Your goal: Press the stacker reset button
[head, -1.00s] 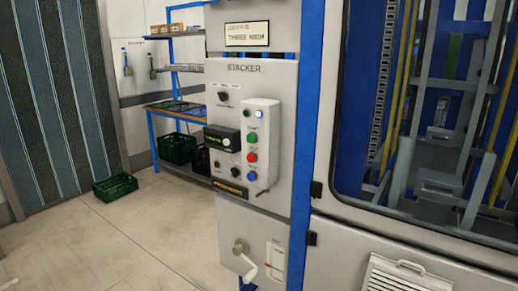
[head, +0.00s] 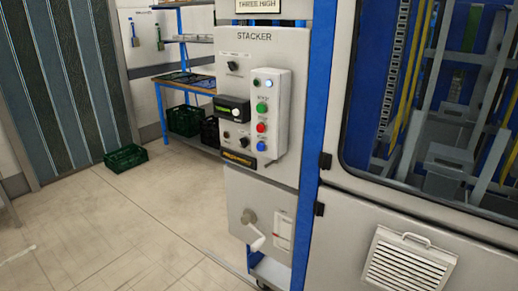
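The stacker panel (head: 285,50) is a pale upright plate headed STACKER, near the middle of the head view. A raised light-grey button box (head: 283,110) on it carries a green button (head: 261,107), a red button (head: 261,127) and a blue button (head: 261,146), one below the other. Small lamps sit at its top. The button labels are too small to read, so I cannot tell which one is reset. The blue button looks bright. Neither of my grippers is in view.
Below the panel is a crank handle (head: 253,230). To the right stands a windowed machine with a vented cover (head: 408,262). A green crate (head: 126,158) lies on the floor at left, near a shelf (head: 190,84) with dark crates. The floor (head: 130,215) between is clear.

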